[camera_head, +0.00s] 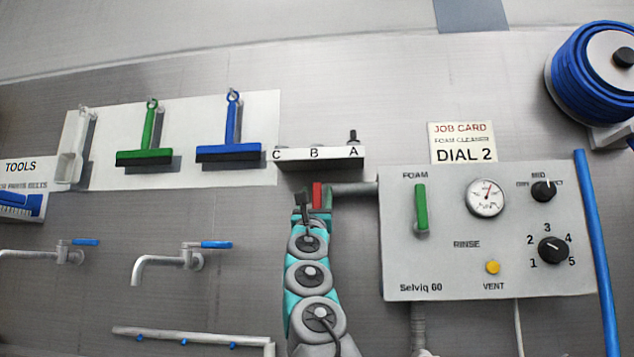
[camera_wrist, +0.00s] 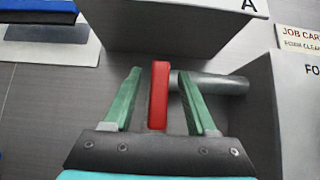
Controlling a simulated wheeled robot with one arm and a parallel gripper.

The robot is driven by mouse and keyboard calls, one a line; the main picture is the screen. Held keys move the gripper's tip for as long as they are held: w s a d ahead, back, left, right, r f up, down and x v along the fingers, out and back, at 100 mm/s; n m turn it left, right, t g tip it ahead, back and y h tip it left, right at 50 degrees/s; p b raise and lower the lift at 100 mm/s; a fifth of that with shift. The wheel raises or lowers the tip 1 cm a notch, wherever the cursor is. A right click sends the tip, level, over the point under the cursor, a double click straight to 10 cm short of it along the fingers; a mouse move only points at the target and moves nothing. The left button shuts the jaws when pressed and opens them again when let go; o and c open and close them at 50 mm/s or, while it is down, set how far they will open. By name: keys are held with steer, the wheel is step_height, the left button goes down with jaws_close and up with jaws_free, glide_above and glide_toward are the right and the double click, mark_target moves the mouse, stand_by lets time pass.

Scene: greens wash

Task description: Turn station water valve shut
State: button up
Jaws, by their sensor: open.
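A red valve lever (camera_head: 317,195) stands at the left end of a short grey pipe (camera_head: 353,188) that runs into the left side of the station box. In the wrist view the red lever (camera_wrist: 158,97) looks upright, and the pipe (camera_wrist: 215,83) leaves to its right. My gripper (camera_wrist: 159,72) is open, with one green finger on each side of the lever and a visible gap on both sides. In the head view my gripper (camera_head: 313,193) and arm hide the valve's lower part. I cannot tell how far the lever is turned.
A grey shelf (camera_head: 320,160) marked C, B, A juts out just above my gripper. The grey station box (camera_head: 400,265) with gauge, green FOAM lever (camera_head: 421,207) and dial (camera_head: 553,250) is close on the right. A tap (camera_head: 170,260) and squeegees (camera_head: 229,152) are left.

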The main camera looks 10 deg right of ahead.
steer(key=shift+w+d+r+p, duration=0.1)
steer(key=shift+w+r+p, duration=0.3)
steer(key=shift+r, duration=0.1)
steer(key=shift+c, duration=0.4)
jaws_close()
stand_by(0.9)
